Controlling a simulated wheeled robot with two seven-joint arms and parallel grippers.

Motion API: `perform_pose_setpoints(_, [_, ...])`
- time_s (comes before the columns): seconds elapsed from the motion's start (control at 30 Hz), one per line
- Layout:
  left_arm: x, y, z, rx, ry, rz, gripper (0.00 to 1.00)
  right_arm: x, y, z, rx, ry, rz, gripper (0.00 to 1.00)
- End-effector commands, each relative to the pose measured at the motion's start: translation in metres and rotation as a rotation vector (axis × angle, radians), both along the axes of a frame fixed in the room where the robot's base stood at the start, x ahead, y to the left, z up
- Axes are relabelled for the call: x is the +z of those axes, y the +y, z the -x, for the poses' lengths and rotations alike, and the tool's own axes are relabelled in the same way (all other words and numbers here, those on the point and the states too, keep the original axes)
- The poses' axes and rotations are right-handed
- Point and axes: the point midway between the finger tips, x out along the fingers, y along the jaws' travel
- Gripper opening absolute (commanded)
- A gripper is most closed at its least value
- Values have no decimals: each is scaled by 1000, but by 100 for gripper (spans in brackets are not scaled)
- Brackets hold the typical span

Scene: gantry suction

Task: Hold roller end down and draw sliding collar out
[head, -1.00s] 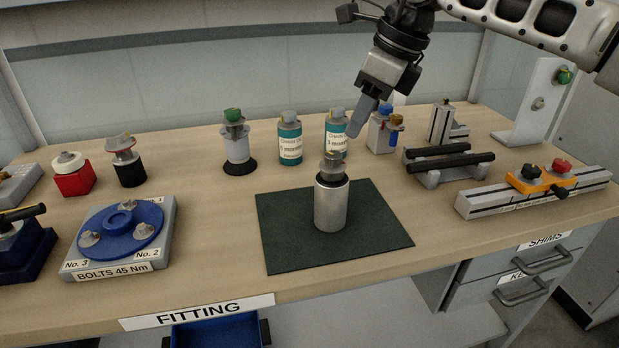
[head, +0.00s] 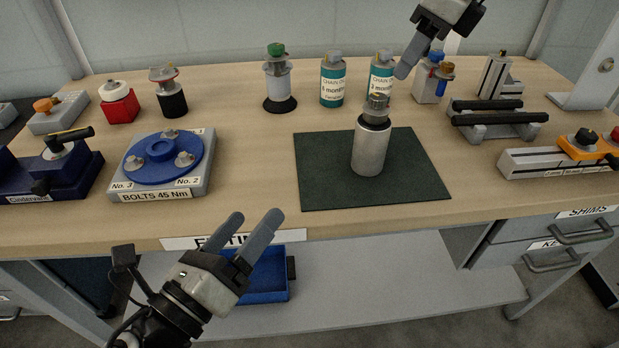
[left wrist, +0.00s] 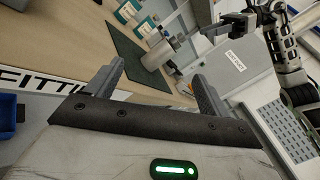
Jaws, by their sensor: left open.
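A silver cylinder (head: 370,150), which looks like the roller part, stands upright on the dark green mat (head: 320,165). A black ring and a narrower metal top piece (head: 377,104), perhaps the collar, sit at its upper end. My left gripper (head: 253,217) is open and empty in front of the bench's front edge, left of the mat and well apart from the cylinder. My right gripper (head: 404,68) hangs above and behind the cylinder, fingers pointing down-left, apart from it; its finger gap is hidden. The cylinder also shows in the left wrist view (left wrist: 162,54).
A blue bolt disc on a grey plate (head: 195,185) lies left of the mat. Two teal cans (head: 333,82) and a green-topped fitting (head: 278,80) stand behind. Black bars on a stand (head: 500,118) and a rail with an orange clamp (head: 545,163) are at right. A blue bin (head: 265,288) sits below.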

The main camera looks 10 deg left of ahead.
Motion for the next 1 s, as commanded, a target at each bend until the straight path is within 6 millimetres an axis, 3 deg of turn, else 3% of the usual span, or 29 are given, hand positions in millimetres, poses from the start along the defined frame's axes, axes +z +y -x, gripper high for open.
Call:
perform_pose_setpoints(0.1, [37,-41,8,-193,-184,-117,81,0,0,0,0,0,0,36])
perform_pose_setpoints(0.23, [62,-81,24,-391,-394,-274,81,0,0,0,0,0,0,36])
perform_pose_setpoints(0.5, [2,-79,-58,-386,-332,-498,81,0,0,0,0,0,0,36])
perform_pose_setpoints(0.7, [-23,-64,-113,-331,-271,-608,81,0,0,0,0,0,0,36])
perform_pose_setpoints(1.0, [-30,-64,-143,-303,-248,-644,81,0,0,0,0,0,0,36])
